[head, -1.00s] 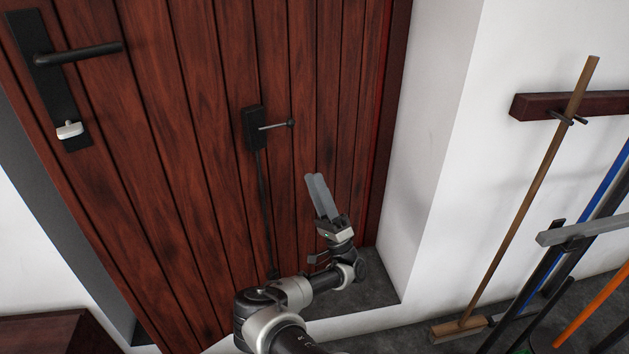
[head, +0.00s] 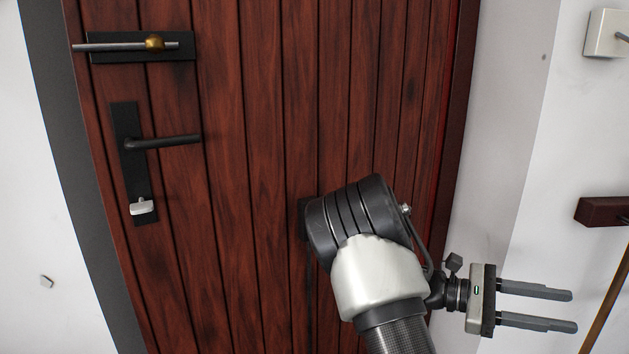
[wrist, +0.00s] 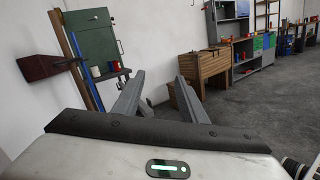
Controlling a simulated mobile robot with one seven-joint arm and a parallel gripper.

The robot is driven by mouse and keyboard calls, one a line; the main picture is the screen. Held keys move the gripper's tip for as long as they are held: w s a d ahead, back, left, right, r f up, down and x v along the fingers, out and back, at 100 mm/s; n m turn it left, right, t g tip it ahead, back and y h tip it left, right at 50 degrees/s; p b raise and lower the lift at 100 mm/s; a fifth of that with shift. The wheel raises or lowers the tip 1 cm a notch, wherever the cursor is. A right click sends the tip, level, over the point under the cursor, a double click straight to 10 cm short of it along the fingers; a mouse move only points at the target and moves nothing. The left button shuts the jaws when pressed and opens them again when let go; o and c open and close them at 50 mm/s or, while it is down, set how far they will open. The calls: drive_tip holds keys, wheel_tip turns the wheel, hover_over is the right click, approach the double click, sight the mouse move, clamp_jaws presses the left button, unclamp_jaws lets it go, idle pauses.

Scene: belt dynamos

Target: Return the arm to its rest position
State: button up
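My gripper (head: 535,308) is at the lower right of the head view, pointing right, with its two grey fingers apart and nothing between them. It also shows in the wrist view (wrist: 160,95), where the gap between the fingers is empty. My arm is bent in front of a dark red wooden door (head: 270,110), with the gripper to the right of the door and in front of the white wall. My arm hides part of the door and most of a black fitting on it.
The door carries a slide bolt (head: 140,45) with a brass knob and a black lever handle (head: 165,142). A wooden rack (head: 602,211) holds a broom (head: 608,300) near my fingers. In the wrist view, a wooden workbench (wrist: 200,72) stands beyond, with open floor before it.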

drive_tip(key=s+a+f+m+t+y, duration=0.45)
drive_tip(key=s+a+y, duration=0.35)
drive_tip(key=a+y, duration=0.3)
drive_tip(key=s+a+r+m+t+y, duration=0.1)
drive_tip(key=a+r+m+t+y, duration=0.25)
drive_tip(key=a, duration=0.55)
drive_tip(key=s+a+r+t+y, duration=0.25)
drive_tip(key=a+r+t, duration=0.25)
drive_tip(key=a+t, duration=0.3)
wheel_tip(320, 180, up, 24)
drive_tip(key=g+p, duration=0.1)
drive_tip(key=p, duration=2.2)
drive_tip(key=shift+w+a, duration=0.35)
drive_tip(key=shift+w, duration=0.05)
drive_tip(key=shift+f, duration=0.1)
